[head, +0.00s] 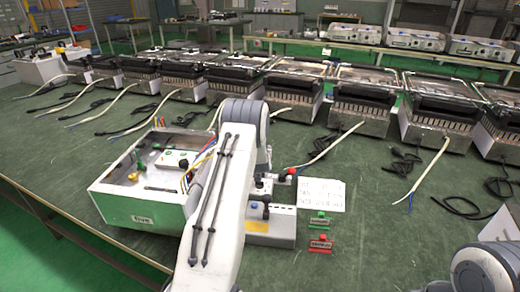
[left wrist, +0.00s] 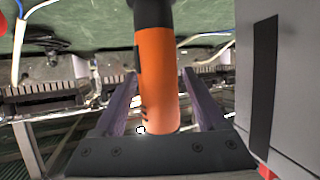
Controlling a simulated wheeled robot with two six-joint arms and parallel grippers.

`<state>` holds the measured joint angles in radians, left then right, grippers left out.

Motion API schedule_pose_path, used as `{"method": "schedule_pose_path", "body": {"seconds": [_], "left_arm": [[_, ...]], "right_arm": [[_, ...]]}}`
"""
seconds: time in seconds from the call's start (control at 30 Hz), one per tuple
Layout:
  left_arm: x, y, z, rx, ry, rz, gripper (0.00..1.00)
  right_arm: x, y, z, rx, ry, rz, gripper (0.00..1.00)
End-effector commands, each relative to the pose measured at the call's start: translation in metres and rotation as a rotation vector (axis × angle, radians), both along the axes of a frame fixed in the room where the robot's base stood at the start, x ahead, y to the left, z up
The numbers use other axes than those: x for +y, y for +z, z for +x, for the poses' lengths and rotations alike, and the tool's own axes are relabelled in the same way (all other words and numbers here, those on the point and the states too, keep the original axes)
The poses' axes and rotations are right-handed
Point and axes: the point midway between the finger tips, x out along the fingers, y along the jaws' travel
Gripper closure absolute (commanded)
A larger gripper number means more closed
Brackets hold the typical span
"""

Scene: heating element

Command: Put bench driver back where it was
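The bench driver (left wrist: 158,85), with an orange handle and a black end, stands between the two fingers of my left gripper (left wrist: 158,100) in the left wrist view. The fingers lie close along both sides of the handle and appear shut on it. In the head view my left arm reaches over the right side of a white open-topped unit (head: 140,212); the arm hides most of that gripper, and I cannot make out the driver there. Part of my right arm shows at the lower right; its gripper is out of frame.
Several heater units line the back.

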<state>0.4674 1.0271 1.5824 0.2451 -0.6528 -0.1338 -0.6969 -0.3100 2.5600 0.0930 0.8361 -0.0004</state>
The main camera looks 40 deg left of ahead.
Motion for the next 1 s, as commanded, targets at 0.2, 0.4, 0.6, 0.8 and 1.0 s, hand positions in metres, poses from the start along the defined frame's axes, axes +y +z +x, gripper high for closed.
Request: {"method": "schedule_pose_path", "body": {"seconds": [0.2, 0.4, 0.6, 0.8, 1.0], "left_arm": [[0.000, 0.004, 0.000, 0.000, 0.000, 0.000, 0.27], [-0.010, 0.014, -0.014, 0.001, 0.000, -0.001, 0.27], [-0.032, 0.029, -0.044, 0.000, 0.000, 0.000, 0.27], [-0.052, 0.043, -0.071, 0.000, -0.001, 0.000, 0.27], [-0.063, 0.050, -0.087, 0.000, 0.000, 0.000, 0.27]], "right_arm": [[0.000, 0.004, 0.000, 0.000, 0.000, 0.000, 0.38], [0.000, 0.006, 0.000, 0.000, 0.000, 0.000, 0.38], [0.000, 0.006, 0.000, 0.000, 0.000, 0.000, 0.38], [0.000, 0.006, 0.000, 0.000, 0.000, 0.000, 0.38], [0.000, 0.006, 0.000, 0.000, 0.000, 0.000, 0.38]]}}
